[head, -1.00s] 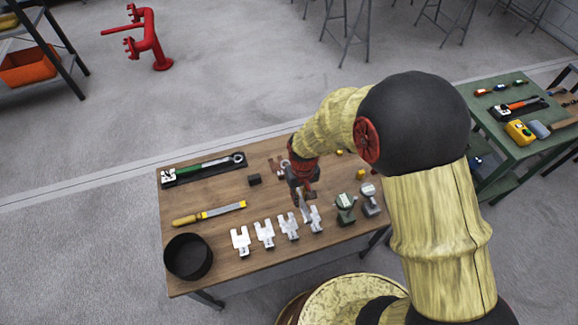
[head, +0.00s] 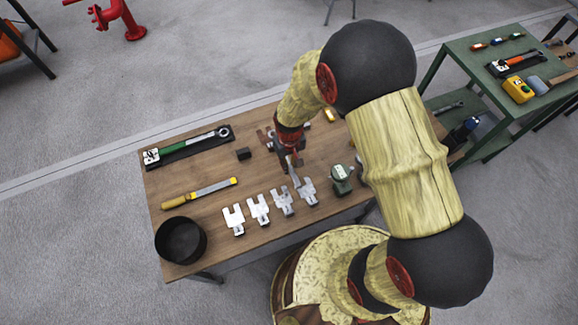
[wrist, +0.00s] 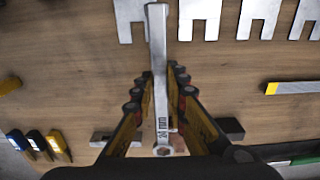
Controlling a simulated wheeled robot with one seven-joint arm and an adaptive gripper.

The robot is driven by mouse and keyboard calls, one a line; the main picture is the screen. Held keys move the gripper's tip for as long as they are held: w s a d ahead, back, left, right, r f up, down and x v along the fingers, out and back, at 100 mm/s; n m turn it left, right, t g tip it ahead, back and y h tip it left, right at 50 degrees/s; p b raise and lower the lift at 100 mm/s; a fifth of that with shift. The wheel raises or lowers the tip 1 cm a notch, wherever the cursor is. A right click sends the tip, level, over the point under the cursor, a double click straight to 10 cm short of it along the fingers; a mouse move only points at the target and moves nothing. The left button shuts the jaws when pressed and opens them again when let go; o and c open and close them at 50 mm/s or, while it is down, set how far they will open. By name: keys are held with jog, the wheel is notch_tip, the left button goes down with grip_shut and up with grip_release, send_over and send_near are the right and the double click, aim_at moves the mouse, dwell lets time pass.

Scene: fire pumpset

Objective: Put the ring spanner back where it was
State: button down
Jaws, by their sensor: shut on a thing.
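My gripper (head: 290,163) is above the middle of the wooden table. In the wrist view my gripper (wrist: 157,100) has its fingers closed on both sides of the ring spanner (wrist: 158,60). The spanner is a silver bar marked 24 mm, with a small ring end near the palm and its other end pointing away past the fingertips. In the head view the ring spanner (head: 293,178) shows as a thin grey bar below the gripper, pointing toward the row of grey forked pieces. Its original place cannot be made out for certain.
Several grey forked pieces (head: 258,209) lie along the table's near side. A yellow-handled file (head: 200,193), a black round bin (head: 181,240), a ratchet in a black tray (head: 188,147), a small dark block (head: 243,153) and a green gauge (head: 341,180) are also on the table (head: 215,165).

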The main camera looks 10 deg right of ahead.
jog(key=shift+f, duration=0.7)
jog(key=shift+f, duration=0.2)
jog(key=c, duration=1.8)
grip_release()
jog(key=shift+o, duration=0.2)
jog(key=shift+r, duration=0.15)
jog(key=s+d+r+t+p, duration=0.1)
jog(key=d+r+p, duration=0.1)
jog(key=r, duration=1.3)
jog(key=s+d+r+t+p, duration=0.1)
jog(key=d+r+p, duration=0.1)
jog(key=r, duration=1.3)
jog(key=s+d+r+m+t, duration=0.2)
jog(key=s+d+r, duration=0.3)
jog(key=s+r, duration=0.8)
jog(key=shift+s+r+t, duration=0.3)
jog(key=shift+r+t, duration=0.5)
